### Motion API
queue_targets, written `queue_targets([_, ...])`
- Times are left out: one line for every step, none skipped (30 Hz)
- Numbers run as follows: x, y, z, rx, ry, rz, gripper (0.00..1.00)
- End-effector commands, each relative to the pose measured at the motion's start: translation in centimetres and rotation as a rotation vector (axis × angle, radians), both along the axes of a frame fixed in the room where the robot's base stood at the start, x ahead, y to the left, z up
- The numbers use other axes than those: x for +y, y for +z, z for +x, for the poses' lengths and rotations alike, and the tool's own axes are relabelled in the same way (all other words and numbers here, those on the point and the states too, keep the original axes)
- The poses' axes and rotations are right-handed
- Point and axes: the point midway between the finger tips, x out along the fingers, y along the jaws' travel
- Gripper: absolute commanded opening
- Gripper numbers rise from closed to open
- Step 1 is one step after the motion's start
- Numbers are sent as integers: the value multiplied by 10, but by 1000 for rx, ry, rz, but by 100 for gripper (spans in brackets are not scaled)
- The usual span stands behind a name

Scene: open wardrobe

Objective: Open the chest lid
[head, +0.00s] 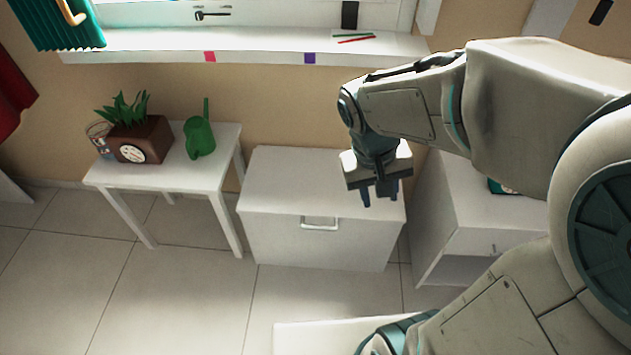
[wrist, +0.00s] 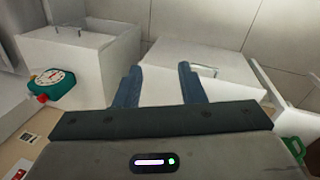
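The white chest (head: 290,240) stands against the wall in the middle of the head view. Its lid (head: 285,180) is shut, and a pale bar handle (head: 319,223) shows on the front near the lid's edge. My gripper (head: 377,198) hangs over the right part of the lid, with its fingers pointing down. In the wrist view the two fingers (wrist: 160,85) are spread apart with nothing between them. The chest (wrist: 215,75) lies beyond the fingertips there, its handle partly visible. Whether the fingers touch the lid is unclear.
A white side table (head: 205,172) at left holds a plant in a clock-fronted brown box (head: 150,145) and a green watering can (head: 199,138). A white cabinet (head: 455,215) stands close on the chest's right. A windowsill (head: 250,45) runs behind. Floor in front is partly clear.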

Motion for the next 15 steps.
queue_targets([4,-26,8,34,18,-41,36])
queue_targets([6,-35,13,50,24,-67,36])
queue_targets([9,-46,19,68,36,-102,36])
queue_targets([11,-55,23,81,43,-130,36])
queue_targets([12,-64,28,93,51,-159,36])
queue_targets([16,-76,34,105,63,-197,36])
queue_targets([18,-86,39,114,72,-226,36])
queue_targets([21,-95,44,122,79,-256,36])
queue_targets([25,-108,50,131,93,-296,36])
queue_targets([28,-117,55,136,102,-327,36])
queue_targets([31,-127,59,140,113,-358,36])
queue_targets([36,-140,65,143,127,-399,36])
queue_targets([39,-150,69,144,136,-431,36])
queue_targets([43,-160,74,144,149,-463,36])
queue_targets([48,-174,80,142,166,-505,36])
